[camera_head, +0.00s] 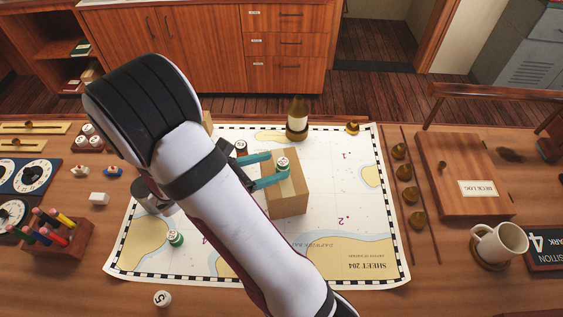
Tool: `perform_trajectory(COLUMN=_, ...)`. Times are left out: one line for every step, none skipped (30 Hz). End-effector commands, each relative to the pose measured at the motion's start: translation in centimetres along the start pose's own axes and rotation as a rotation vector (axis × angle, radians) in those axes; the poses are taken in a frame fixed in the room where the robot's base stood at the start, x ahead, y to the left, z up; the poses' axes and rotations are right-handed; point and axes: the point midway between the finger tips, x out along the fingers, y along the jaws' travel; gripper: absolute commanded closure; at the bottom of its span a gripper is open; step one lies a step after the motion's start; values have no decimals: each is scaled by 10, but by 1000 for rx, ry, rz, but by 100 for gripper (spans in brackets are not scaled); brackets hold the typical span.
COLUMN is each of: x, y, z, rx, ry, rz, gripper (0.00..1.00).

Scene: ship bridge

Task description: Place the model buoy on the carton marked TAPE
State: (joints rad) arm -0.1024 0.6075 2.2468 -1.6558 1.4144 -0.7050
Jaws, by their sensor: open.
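A cardboard carton (287,200) stands on the chart; no TAPE marking is readable from this side. A small green piece with a white marked top (282,163), seemingly the model buoy, stands upright on the carton's top. My gripper (279,166) is open, its two teal fingers on either side of this piece; whether they touch it I cannot tell. A similar green piece with a white top (176,238) stands on the chart left of my arm. Part of a second carton (208,120) shows behind my arm, mostly hidden.
Brass weights (399,151) lie right of the chart (345,215). A wooden deck log box (460,170) and a mug (498,243) stand further right. A pen holder (55,240) is at left. The chart's front right is clear.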

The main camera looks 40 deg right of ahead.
Motion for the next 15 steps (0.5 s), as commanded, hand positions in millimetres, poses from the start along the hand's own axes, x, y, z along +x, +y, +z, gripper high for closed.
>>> perform_trajectory(x=-15, y=2, z=0, rx=2, ry=1, rz=7, gripper=33)
perform_trajectory(x=-23, y=1, z=0, rx=2, ry=3, rz=7, gripper=33)
perform_trajectory(x=-34, y=1, z=0, rx=2, ry=1, rz=6, gripper=33)
perform_trajectory(x=-42, y=1, z=0, rx=2, ry=1, rz=6, gripper=33)
perform_trajectory(x=-49, y=1, z=-1, rx=1, ry=2, rz=5, gripper=33)
perform_trajectory(x=-57, y=1, z=0, rx=2, ry=2, rz=4, gripper=33)
perform_trajectory(x=-62, y=1, z=0, rx=2, ry=2, rz=4, gripper=33)
perform_trajectory(x=-66, y=1, z=0, rx=2, ry=0, rz=3, gripper=33)
perform_trajectory(x=-71, y=0, z=0, rx=0, ry=1, rz=3, gripper=33)
perform_trajectory(x=-74, y=0, z=0, rx=3, ry=2, rz=0, gripper=33)
perform_trajectory(x=-76, y=-2, z=1, rx=14, ry=8, rz=-7, gripper=33)
perform_trajectory(x=-78, y=-8, z=4, rx=57, ry=28, rz=-30, gripper=33)
perform_trajectory(x=-79, y=-17, z=8, rx=115, ry=57, rz=-61, gripper=33)
perform_trajectory(x=-81, y=-29, z=13, rx=196, ry=96, rz=-106, gripper=33)
perform_trajectory(x=-84, y=-50, z=19, rx=340, ry=163, rz=-188, gripper=33)
